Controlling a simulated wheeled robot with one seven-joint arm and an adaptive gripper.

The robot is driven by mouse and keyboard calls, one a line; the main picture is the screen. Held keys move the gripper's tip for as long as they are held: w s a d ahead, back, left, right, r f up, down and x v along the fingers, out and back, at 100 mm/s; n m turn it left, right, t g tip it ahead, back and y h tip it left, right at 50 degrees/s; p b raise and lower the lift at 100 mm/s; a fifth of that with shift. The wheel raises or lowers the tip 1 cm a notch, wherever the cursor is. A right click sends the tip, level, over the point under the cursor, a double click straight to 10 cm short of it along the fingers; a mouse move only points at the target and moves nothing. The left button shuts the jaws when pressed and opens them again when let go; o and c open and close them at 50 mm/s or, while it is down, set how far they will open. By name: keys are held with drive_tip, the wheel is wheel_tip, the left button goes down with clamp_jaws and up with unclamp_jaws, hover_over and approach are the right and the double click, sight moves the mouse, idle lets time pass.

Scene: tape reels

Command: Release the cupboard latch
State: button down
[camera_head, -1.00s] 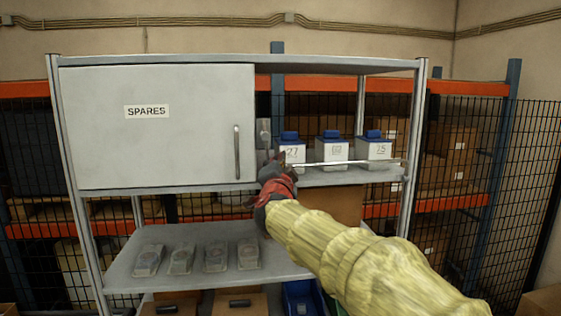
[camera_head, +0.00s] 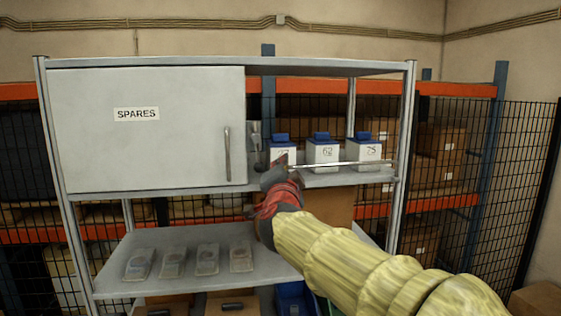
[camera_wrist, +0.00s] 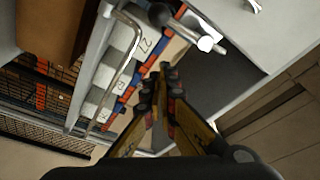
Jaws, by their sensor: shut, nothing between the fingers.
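The white cupboard door marked SPARES (camera_head: 150,130) looks shut in the head view, with an upright bar handle (camera_head: 228,154) near its right edge. A small grey metal latch (camera_head: 254,137) sits just right of the door. In the wrist view, a metal piece with a pale rounded end (camera_wrist: 205,43), apparently the latch lever, lies above and right of the fingertips. My gripper (camera_head: 275,168) is just below and right of the latch in the head view. In the wrist view my gripper (camera_wrist: 164,78) has its fingers together and empty, apparently apart from the lever.
A thin metal rail (camera_head: 340,163) runs along the shelf front, right of my gripper. Several blue-lidded white boxes (camera_head: 322,152) stand behind it. The lower shelf (camera_head: 120,272) holds several clear packs. Open air lies in front of the door.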

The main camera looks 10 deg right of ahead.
drive_tip(key=shift+v, duration=1.1)
